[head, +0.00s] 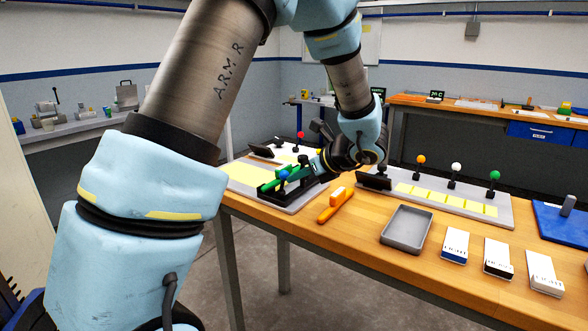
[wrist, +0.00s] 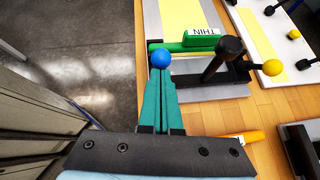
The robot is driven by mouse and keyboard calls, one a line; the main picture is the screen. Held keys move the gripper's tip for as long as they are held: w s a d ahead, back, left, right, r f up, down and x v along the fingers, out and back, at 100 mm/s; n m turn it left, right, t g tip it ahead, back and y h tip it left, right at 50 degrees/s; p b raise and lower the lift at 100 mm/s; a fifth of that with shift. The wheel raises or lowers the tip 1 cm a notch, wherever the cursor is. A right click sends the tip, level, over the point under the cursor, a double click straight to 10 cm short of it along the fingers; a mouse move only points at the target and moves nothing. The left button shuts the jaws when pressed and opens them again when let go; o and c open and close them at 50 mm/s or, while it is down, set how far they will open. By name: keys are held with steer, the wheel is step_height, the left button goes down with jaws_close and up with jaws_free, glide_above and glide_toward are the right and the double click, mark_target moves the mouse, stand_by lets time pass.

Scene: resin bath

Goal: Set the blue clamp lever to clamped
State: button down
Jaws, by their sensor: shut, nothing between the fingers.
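The blue clamp lever shows as its round blue knob (head: 283,176), at the left end of the bench fixture. In the wrist view the knob (wrist: 162,57) is right at the tips of my gripper (wrist: 160,74). The teal fingers are shut together with nothing between them. The tips touch or nearly touch the knob; I cannot tell which. The lever's shaft is mostly hidden by the knob and fingers. A green bar (wrist: 184,46) with a label reading THIN lies in the fixture just beyond the knob.
A black lever with a yellow knob (wrist: 272,67) stands right of the blue one. Levers with red (head: 300,135), orange (head: 421,159), white (head: 456,167) and green (head: 495,175) knobs stand on boards. An orange-handled tool (head: 336,205) and a grey tray (head: 407,228) lie nearby.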

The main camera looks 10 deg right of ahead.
mark_target(284, 172)
steer(key=r+p, duration=0.1)
steer(key=w+a+r+g+h+p, duration=0.1)
steer(key=shift+g+p, duration=0.3)
steer(key=shift+p, duration=0.1)
steer(key=shift+w+a+r+g+h+p, duration=0.15)
steer(key=shift+w+a+g+h+p, duration=0.4)
steer(key=shift+h+p, duration=0.4)
steer(key=shift+w+a+p, duration=0.25)
steer(key=shift+w+p, duration=0.1)
steer(key=shift+p, duration=0.3)
steer(key=shift+w+a+f, duration=0.2)
steer(key=shift+w+a, duration=0.9)
steer(key=shift+w, duration=0.05)
